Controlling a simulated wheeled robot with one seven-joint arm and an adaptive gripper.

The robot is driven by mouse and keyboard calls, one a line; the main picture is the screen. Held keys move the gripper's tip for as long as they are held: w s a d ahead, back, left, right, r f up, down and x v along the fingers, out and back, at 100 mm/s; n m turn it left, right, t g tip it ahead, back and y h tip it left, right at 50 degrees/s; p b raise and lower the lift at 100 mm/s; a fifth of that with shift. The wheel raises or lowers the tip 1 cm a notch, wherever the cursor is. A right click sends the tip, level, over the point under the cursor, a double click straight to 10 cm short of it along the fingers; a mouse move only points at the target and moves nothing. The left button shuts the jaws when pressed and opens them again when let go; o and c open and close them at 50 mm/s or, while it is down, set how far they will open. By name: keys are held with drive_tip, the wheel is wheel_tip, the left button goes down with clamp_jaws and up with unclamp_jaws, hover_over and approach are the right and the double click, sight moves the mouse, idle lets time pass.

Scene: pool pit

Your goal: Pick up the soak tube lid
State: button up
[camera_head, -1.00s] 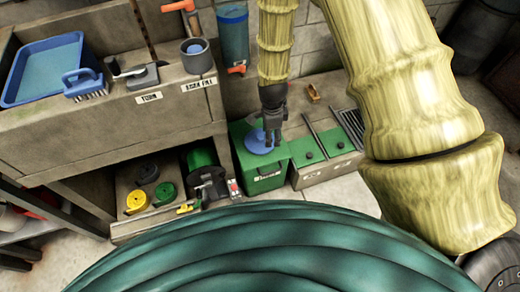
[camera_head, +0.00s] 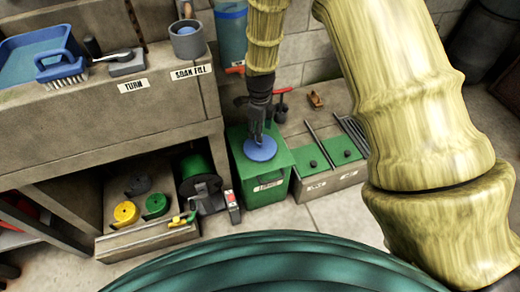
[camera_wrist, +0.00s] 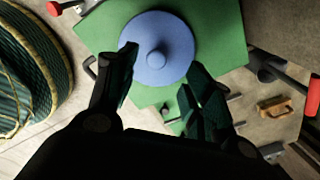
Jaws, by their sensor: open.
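A blue round lid (camera_head: 260,149) with a small knob at its centre lies flat on top of a green box (camera_head: 268,192). In the wrist view the lid (camera_wrist: 157,27) shows whole except at its lower left edge, where a finger overlaps it. My gripper (camera_head: 258,133) points down just over the lid in the head view. In the wrist view my gripper (camera_wrist: 160,73) is open and empty, with one finger at the lid's left edge and the other below right of the lid. The knob lies above the gap between the fingertips. I cannot tell whether a finger touches the lid.
A low bin with green panels (camera_head: 333,182) stands right of the box. A stone sink unit (camera_head: 105,135) is at left, with a grey cup (camera_head: 187,40) on its ledge. A blue tube (camera_head: 231,35) stands behind. A red-handled tool (camera_head: 281,106) is close right of my gripper.

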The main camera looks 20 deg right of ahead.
sight(260, 146)
drive_tip(key=shift+s+f+b, duration=0.15)
drive_tip(key=shift+f+b, duration=0.55)
drive_tip(key=shift+f, duration=1)
drive_tip(key=shift+s+f+b, duration=0.15)
drive_tip(key=shift+f+b, duration=0.55)
drive_tip(key=shift+f, duration=0.95)
clamp_jaws()
